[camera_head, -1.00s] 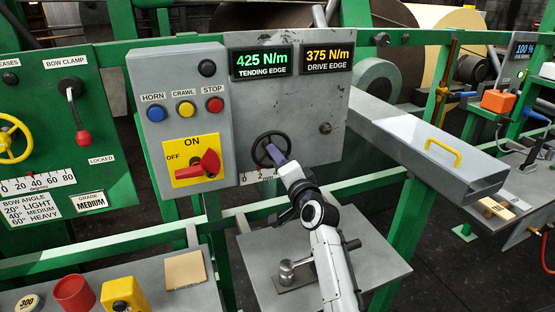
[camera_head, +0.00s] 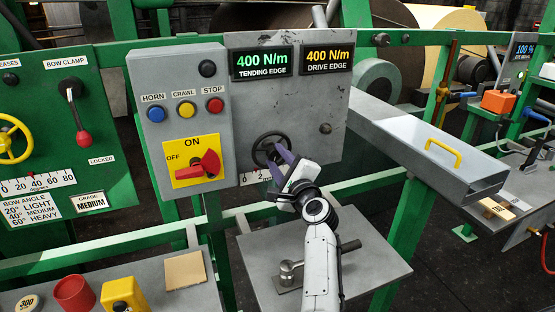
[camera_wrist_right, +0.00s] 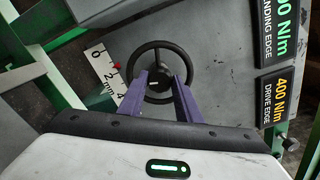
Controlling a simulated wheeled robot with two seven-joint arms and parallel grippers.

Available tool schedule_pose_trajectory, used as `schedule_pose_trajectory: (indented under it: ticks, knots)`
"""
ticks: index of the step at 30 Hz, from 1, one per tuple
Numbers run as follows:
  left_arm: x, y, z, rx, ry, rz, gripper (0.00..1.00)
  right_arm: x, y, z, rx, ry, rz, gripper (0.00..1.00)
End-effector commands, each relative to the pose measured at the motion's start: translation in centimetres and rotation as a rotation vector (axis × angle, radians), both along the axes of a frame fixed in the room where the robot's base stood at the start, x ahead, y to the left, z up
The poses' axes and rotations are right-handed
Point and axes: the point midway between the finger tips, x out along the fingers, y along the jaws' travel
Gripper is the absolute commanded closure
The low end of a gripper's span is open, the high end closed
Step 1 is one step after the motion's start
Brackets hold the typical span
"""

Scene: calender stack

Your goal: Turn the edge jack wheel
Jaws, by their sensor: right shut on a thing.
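The edge jack wheel (camera_head: 257,145) is a small dark handwheel on the grey panel under the two displays. The right wrist view shows its rim (camera_wrist_right: 157,43) and dark hub. My right gripper (camera_head: 277,158) is shut on the wheel, its purple fingers (camera_wrist_right: 159,78) on either side of the hub. The tending edge display (camera_head: 261,62) reads 400 N/m in green. The drive edge display (camera_head: 327,58) reads 400 N/m in yellow. A white mm scale (camera_wrist_right: 107,77) with a red pointer is beside the wheel. My left gripper is out of view.
A grey control box (camera_head: 178,110) with buttons and a red switch stands left of the wheel. A grey shelf (camera_head: 375,258) lies below my right arm. A metal box with a yellow handle (camera_head: 443,148) is at the right.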

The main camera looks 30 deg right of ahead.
Motion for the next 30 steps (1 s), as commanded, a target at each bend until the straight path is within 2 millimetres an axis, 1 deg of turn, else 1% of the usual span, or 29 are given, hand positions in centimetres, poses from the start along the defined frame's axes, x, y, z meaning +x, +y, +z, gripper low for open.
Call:
schedule_pose_trajectory:
  ticks: [6,12,18,30]
  knots:
    - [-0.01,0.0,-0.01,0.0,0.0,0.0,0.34,0.03,0.07,-0.03,0.141,-0.033,0.002,0.91]
    - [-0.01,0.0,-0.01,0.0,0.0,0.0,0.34,0.02,0.06,-0.03,0.222,-0.052,0.001,0.91]
    - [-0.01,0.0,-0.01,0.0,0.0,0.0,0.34,0.01,0.04,-0.02,0.258,-0.06,0.001,0.91]
    - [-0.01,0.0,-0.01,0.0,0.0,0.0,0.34,0.02,0.04,-0.01,0.265,-0.062,0.002,0.91]
